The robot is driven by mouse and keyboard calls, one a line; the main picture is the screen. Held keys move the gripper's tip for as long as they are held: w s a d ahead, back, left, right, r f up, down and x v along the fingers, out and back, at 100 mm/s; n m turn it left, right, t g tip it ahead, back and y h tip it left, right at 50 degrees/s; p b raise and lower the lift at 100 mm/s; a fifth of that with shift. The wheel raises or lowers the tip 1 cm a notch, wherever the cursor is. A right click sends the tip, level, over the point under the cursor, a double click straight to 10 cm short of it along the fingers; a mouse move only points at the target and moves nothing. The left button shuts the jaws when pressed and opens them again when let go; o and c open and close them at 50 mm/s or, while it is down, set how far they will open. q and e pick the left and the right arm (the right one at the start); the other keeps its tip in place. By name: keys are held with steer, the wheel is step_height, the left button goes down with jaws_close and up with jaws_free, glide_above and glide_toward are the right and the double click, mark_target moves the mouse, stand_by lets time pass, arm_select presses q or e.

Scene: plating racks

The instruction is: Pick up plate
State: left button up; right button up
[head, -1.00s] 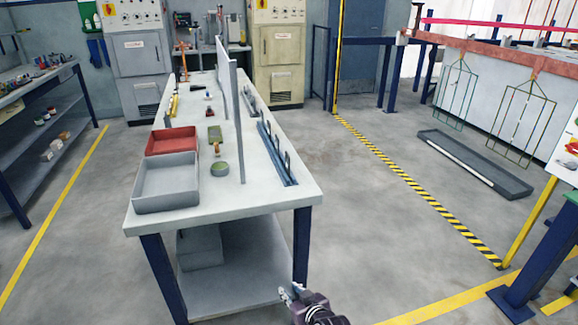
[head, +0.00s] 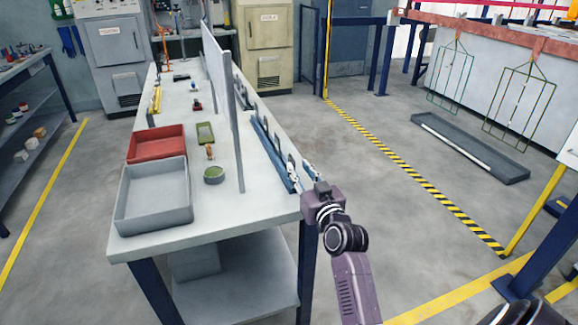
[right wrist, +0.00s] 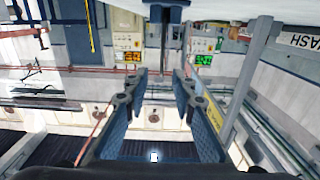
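A long blue rack (head: 268,148) lies along the right edge of the white worktable (head: 215,240). Small thin upright pieces stand along it and look like plates, but they are too small to tell well. My right gripper (head: 311,170) is just beyond the table's right edge, beside the near end of the rack. In the right wrist view the right gripper (right wrist: 160,95) shows its two fingers apart, with nothing clearly held between them. Whether it touches a plate cannot be told. My left gripper is not in view.
A grey bin (head: 152,222) and a red bin (head: 156,154) sit at the table's left. A green round dish (head: 214,175) is beside them. A tall thin grey panel (head: 224,100) stands along the table's middle.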

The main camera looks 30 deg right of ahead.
mark_target(292, 158)
steer(key=shift+r+x, duration=0.25)
steer(key=shift+x, duration=0.9)
steer(key=shift+p+x, duration=0.4)
steer(key=shift+x, duration=0.85)
steer(key=shift+w+f, duration=0.2)
steer(key=shift+w, duration=0.45)
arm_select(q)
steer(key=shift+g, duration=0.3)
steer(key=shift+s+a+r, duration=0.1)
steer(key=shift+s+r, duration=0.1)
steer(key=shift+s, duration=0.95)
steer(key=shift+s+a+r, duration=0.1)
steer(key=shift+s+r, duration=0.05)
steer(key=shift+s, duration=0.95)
arm_select(e)
jaws_close()
